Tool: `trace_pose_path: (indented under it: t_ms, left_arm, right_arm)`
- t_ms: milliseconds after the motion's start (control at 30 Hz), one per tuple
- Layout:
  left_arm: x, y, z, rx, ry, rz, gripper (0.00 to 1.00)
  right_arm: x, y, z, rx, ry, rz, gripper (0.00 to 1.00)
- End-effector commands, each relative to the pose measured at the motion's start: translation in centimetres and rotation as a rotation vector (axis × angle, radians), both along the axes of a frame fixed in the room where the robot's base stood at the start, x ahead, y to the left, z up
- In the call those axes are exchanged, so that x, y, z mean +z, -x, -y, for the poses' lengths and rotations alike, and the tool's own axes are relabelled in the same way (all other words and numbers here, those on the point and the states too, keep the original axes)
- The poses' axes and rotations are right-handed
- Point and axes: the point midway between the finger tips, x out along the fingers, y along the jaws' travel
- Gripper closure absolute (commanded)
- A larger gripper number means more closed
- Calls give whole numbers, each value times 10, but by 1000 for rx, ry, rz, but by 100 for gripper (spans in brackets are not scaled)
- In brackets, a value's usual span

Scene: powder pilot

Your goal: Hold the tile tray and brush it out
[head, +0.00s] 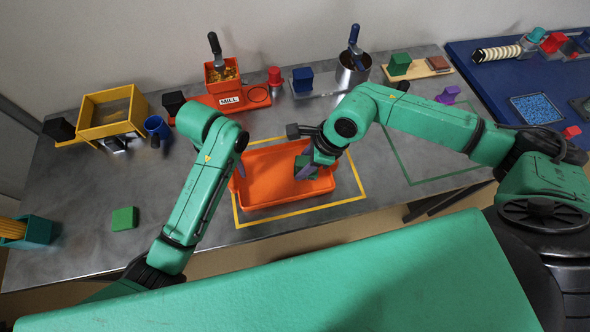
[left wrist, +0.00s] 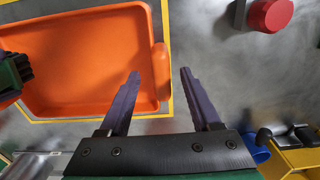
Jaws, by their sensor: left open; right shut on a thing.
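The orange tile tray (head: 262,194) lies inside a yellow outline on the grey table, and also shows in the left wrist view (left wrist: 85,50). Its visible floor looks bare. My left gripper (head: 238,172) is open at the tray's left end. In the left wrist view its fingers (left wrist: 160,73) appear on either side of the tray's end lug (left wrist: 159,72), not closed on it. My right gripper (head: 308,168) is over the right part of the tray, shut on a green brush (head: 304,162). The brush's dark bristles (left wrist: 22,68) show in the left wrist view; whether they touch the tray is unclear.
A yellow sieve frame (head: 112,110) and blue cup (head: 157,127) are left. A green block (head: 124,218) lies front left.

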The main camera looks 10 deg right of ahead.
Motion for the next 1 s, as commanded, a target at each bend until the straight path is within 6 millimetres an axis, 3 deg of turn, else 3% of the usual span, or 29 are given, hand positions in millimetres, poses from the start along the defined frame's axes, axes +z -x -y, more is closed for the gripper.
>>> trace_pose_path:
  t_ms: [400,833,1000]
  left_arm:
    - [43,-4,-1,-5,-4,14,36]
    - [52,-1,-1,-1,-3,4,36]
    - [85,-3,-2,-1,-7,12,36]
  right_arm:
    - [0,0,0,0,0,0,100]
    - [0,0,0,0,0,0,100]
    - [0,0,0,0,0,0,100]
